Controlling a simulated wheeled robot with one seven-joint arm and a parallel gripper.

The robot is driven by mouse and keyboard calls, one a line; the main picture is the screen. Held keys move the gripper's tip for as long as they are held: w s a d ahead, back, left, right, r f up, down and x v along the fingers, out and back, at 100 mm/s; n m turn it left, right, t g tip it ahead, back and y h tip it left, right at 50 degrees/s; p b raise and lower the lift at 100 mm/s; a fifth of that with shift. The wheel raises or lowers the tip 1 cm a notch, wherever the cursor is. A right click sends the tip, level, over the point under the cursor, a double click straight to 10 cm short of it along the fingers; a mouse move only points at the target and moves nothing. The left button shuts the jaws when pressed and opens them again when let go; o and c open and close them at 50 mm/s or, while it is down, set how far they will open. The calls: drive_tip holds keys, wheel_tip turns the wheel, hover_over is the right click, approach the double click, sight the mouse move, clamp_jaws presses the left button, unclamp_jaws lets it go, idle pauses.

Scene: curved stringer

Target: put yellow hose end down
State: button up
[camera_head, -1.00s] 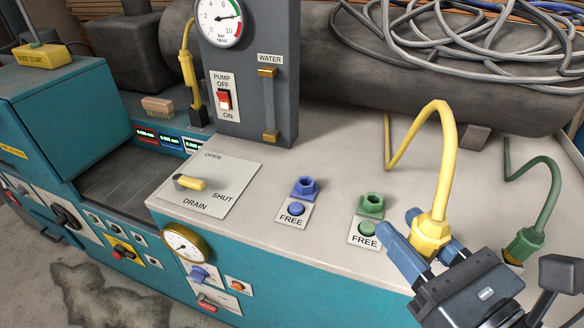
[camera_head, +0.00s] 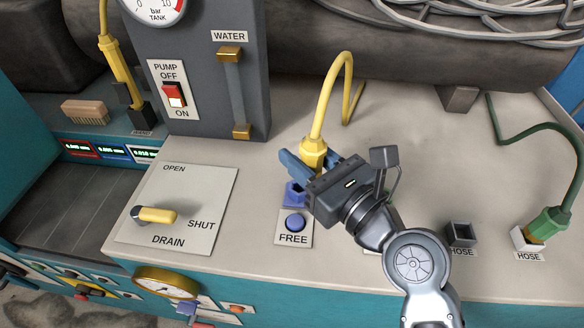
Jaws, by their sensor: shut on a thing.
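My gripper (camera_head: 310,168) is shut on the yellow hose end (camera_head: 314,150), a hex-shaped fitting on a yellow hose (camera_head: 344,75) that arches up and back to the bench. The hose end appears just above and behind the blue socket (camera_head: 295,193); the frame does not show clearly whether they touch. The blue socket is partly covered by the gripper. Below it is a blue button (camera_head: 294,223) on a FREE label. The green socket seen earlier is hidden behind my gripper and arm.
An empty dark HOSE holder (camera_head: 461,234) stands right of my arm. The green hose end (camera_head: 548,224) sits in a pale holder beside it. The drain lever (camera_head: 155,215) is at left, the grey gauge panel (camera_head: 205,80) behind. Bench top between the yellow and green hoses is clear.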

drive_tip(key=shift+w+a+f, duration=0.9)
drive_tip(key=shift+w+a, duration=0.1)
drive_tip(key=shift+w, duration=0.05)
drive_tip(key=shift+f+b, duration=0.65)
drive_tip(key=shift+f, duration=1.35)
drive_tip(key=shift+f, duration=0.15)
drive_tip(key=o, duration=1.1)
drive_tip(key=shift+s+d+r, duration=0.1)
drive_tip(key=shift+r, duration=0.1)
drive_tip(key=b+v, duration=0.1)
drive_tip(key=v, duration=1)
drive_tip(key=shift+s+d+b, duration=0.25)
drive_tip(key=shift+b, duration=0.1)
